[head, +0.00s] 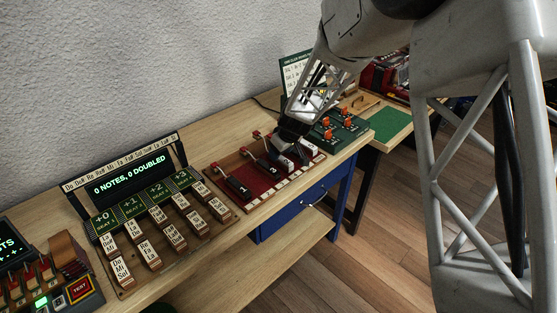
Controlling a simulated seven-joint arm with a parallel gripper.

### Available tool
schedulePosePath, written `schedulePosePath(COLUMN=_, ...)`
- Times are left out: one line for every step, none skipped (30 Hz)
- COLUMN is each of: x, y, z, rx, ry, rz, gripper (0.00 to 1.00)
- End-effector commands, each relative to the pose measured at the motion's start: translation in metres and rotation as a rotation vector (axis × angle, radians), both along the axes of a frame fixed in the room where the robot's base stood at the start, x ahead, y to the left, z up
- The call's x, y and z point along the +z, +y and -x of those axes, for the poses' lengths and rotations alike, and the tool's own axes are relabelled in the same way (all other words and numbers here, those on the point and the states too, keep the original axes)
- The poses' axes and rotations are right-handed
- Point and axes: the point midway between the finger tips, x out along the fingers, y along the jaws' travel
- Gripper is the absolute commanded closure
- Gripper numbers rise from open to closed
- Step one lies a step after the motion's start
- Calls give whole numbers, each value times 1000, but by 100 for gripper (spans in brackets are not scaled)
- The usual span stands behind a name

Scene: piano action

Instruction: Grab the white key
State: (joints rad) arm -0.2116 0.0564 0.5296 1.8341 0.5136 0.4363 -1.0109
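A red board (228,169) on the wooden bench holds a row of small keys with red-tipped stems. Two black keys (239,186) lie on its left and middle part. Pale, whitish keys (285,163) show at its right part, close under my gripper. My gripper (290,150) is above the right part of the board, pointing down. Its dark fingers and the arm hide part of the keys behind. The view is too small to tell whether the fingers are apart or touch a white key.
Left of the board is a rack of labelled wooden blocks (140,244) with a display (129,174) reading "0 NOTES, 0 DOUBLED". Right of it is a green panel with orange knobs (328,134). A blue drawer (300,208) hangs below. A test device (79,288) stands front left.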

Motion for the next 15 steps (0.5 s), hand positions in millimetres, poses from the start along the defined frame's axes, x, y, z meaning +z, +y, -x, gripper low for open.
schedulePosePath(x=-6, y=2, z=-1, rx=0, ry=2, rz=1, gripper=44)
schedulePosePath(x=-9, y=3, z=-2, rx=1, ry=3, rz=0, gripper=44)
schedulePosePath(x=-12, y=5, z=-3, rx=1, ry=3, rz=0, gripper=44)
schedulePosePath(x=-15, y=5, z=-4, rx=0, ry=2, rz=1, gripper=44)
schedulePosePath(x=-18, y=6, z=-5, rx=0, ry=2, rz=1, gripper=44)
schedulePosePath(x=-21, y=7, z=-6, rx=0, ry=2, rz=1, gripper=44)
schedulePosePath(x=-24, y=8, z=-7, rx=-1, ry=2, rz=0, gripper=44)
schedulePosePath(x=-26, y=9, z=-7, rx=-1, ry=1, rz=0, gripper=44)
schedulePosePath(x=-28, y=9, z=-8, rx=-1, ry=1, rz=0, gripper=44)
schedulePosePath(x=-29, y=10, z=-8, rx=0, ry=1, rz=1, gripper=44)
schedulePosePath(x=-30, y=10, z=-9, rx=0, ry=0, rz=0, gripper=44)
schedulePosePath(x=-31, y=10, z=-9, rx=0, ry=-1, rz=1, gripper=44)
schedulePosePath(x=-31, y=10, z=-9, rx=0, ry=-1, rz=1, gripper=44)
schedulePosePath(x=-32, y=10, z=-9, rx=0, ry=-1, rz=1, gripper=44)
schedulePosePath(x=-32, y=10, z=-9, rx=0, ry=-1, rz=1, gripper=44)
